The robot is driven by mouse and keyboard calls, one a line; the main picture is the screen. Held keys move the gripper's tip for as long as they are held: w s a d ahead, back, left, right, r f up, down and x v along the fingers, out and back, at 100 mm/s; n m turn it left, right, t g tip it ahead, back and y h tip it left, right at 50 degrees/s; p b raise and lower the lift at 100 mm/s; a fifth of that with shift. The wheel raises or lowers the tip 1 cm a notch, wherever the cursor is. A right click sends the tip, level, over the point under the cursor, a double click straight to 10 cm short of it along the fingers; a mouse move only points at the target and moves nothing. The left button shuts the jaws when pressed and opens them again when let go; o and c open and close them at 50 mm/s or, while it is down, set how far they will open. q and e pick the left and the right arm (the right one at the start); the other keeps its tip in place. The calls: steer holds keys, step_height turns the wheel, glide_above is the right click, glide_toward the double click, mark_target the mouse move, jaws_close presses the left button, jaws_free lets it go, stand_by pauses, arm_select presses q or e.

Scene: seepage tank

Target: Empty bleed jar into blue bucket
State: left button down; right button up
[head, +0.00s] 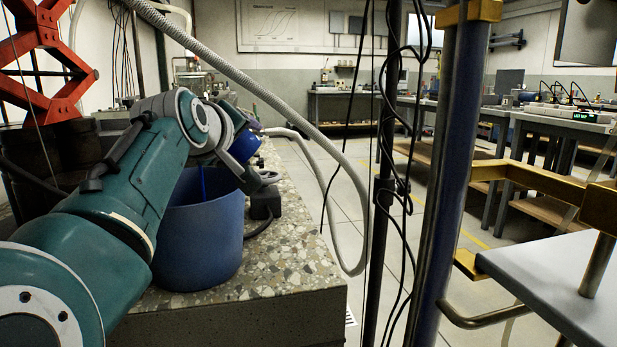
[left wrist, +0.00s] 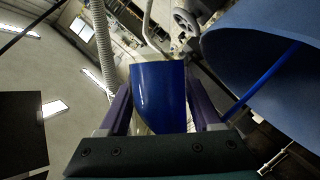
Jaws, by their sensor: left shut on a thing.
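The blue bucket (head: 200,240) stands upright on the speckled stone slab, partly behind my left arm. In the left wrist view its wide blue wall (left wrist: 265,45) fills the upper right. My left gripper (left wrist: 157,95) has its purple fingers on either side of a blue-filled jar (left wrist: 158,88), shut on it. The jar is beside the bucket in that view. A thin straight blue streak (left wrist: 265,82) crosses in front of the bucket; a similar one (head: 203,183) shows upright at the bucket's mouth. I cannot tell whether it is liquid or a handle. My right gripper is out of view.
The speckled slab (head: 290,245) has free room right of the bucket. A small dark block (head: 265,203) stands close to the bucket. A grey corrugated hose (head: 270,100) hangs across. Dark posts and cables (head: 386,190) stand right of the slab, and a red frame (head: 45,60) is at left.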

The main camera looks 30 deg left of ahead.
arm_select(q)
steer(key=shift+w+d+f+n+t+h, duration=0.15)
steer(key=shift+f+n+t, duration=0.15)
steer(key=shift+n, duration=0.35)
steer(key=shift+s+f+n+t+h, duration=0.15)
steer(key=shift+f+n+t, duration=0.15)
steer(key=shift+n, duration=0.35)
stand_by(1.4)
steer(key=shift+w+r+n+t, duration=0.1)
steer(key=shift+r+n+t, duration=0.3)
steer(key=shift+r+n, duration=0.25)
stand_by(0.8)
steer(key=shift+s+a+f+n+t, duration=0.4)
steer(key=shift+s+a+n, duration=0.1)
steer(key=shift+a+n, duration=0.2)
stand_by(0.7)
steer(key=shift+s+a+r+n+t, duration=0.1)
steer(key=shift+r+n+t, duration=0.2)
steer(key=shift+n, duration=0.35)
steer(key=shift+s+a+r+n+t, duration=0.1)
steer(key=shift+r+n, duration=0.3)
steer(key=shift+n, duration=0.2)
stand_by(0.9)
